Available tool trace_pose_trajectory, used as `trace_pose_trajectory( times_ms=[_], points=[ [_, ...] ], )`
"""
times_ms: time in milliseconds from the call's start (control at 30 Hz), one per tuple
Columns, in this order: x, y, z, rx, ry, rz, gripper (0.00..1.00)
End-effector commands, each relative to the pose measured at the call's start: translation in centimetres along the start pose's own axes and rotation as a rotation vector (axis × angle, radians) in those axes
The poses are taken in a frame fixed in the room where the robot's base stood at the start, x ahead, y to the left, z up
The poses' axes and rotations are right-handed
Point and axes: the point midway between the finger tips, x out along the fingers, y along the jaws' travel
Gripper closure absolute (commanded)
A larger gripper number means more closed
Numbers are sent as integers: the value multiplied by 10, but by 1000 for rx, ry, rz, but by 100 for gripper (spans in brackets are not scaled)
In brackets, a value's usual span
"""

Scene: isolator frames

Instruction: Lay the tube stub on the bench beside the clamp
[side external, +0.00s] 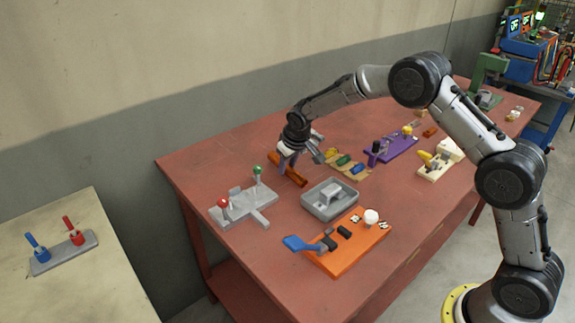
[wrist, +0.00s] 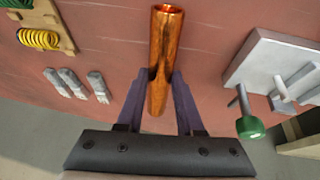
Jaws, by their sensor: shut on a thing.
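The tube stub is a copper-coloured tube (side external: 291,173), lying roughly level at or just above the red bench (side external: 225,160); I cannot tell if it touches. My gripper (side external: 285,162) is shut on it, fingers pointing down. In the wrist view the tube (wrist: 166,45) runs between the two purple fingers of my gripper (wrist: 162,78), its far end open. A grey T-shaped plate (side external: 240,206) with upright levers, one red-knobbed and one green-knobbed, looks like the clamp. It is nearer the camera and left of the tube; the wrist view shows its plate (wrist: 265,62) to the right, apart from the tube.
A grey tray (side external: 322,211) and an orange board with a blue handle (side external: 352,243) stand nearer the camera. A tan rack with coloured pieces (side external: 347,172) and a purple fixture (side external: 391,149) are to the right. Bare bench lies between tube and grey plate.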

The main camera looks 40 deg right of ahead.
Motion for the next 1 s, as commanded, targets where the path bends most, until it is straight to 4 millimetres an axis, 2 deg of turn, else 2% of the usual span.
trace_pose_trajectory(
  times_ms=[300, 333, 467, 800, 1000],
  points=[
    [2, 0, 0, 0, 3, 0, 100],
    [2, 0, 1, 0, 0, 0, 59],
    [2, 0, 1, 0, 0, 0, 35],
    [0, 0, 0, 0, 1, 0, 34],
    [-24, 0, -1, 0, 3, 0, 34]
  ],
)
